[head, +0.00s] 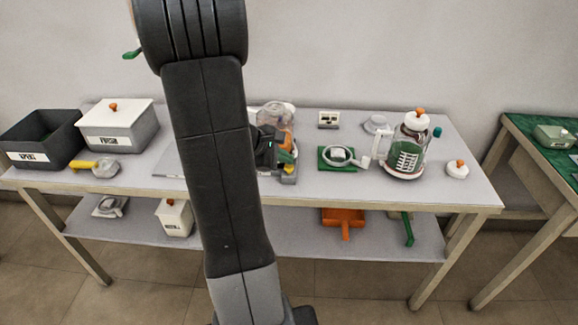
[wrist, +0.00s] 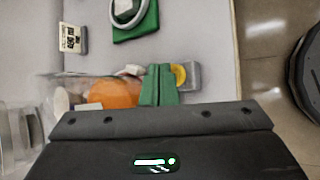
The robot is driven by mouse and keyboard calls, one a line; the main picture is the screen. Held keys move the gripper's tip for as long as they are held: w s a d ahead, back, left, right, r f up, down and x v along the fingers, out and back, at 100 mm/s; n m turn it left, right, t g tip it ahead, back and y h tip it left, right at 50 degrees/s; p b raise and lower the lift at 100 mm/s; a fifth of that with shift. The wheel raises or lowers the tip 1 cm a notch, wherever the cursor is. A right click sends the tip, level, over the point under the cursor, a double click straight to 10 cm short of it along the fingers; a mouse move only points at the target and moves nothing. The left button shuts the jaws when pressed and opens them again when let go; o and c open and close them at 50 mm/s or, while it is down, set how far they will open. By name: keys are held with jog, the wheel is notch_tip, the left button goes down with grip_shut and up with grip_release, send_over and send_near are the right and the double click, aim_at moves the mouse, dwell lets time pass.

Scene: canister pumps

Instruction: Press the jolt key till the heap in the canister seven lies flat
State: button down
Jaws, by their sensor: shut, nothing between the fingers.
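A clear canister (head: 274,115) with orange contents (wrist: 113,93) stands on a grey-based device near the middle of the table, partly hidden by my arm. No number seven is readable on it, and the shape of the heap's top cannot be made out. A round yellow key (wrist: 179,75) sits on the device's grey base (wrist: 194,78); whether it is the jolt key, no label shows. My gripper (wrist: 159,68) has its green fingers together and empty. In the wrist view they are just left of the yellow key, near the canister; contact cannot be told.
A dark bin (head: 40,150) and a white-lidded box (head: 115,127) stand left.

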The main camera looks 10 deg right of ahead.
jog(key=shift+f+b, duration=0.7)
dwell(0.6)
jog(key=shift+r, duration=0.1)
jog(key=shift+r+p, duration=0.85)
jog(key=shift+r, duration=0.2)
jog(key=shift+r+p, duration=1.9)
jog(key=shift+r, duration=0.65)
jog(key=shift+a+f, duration=0.1)
jog(key=shift+f, duration=0.05)
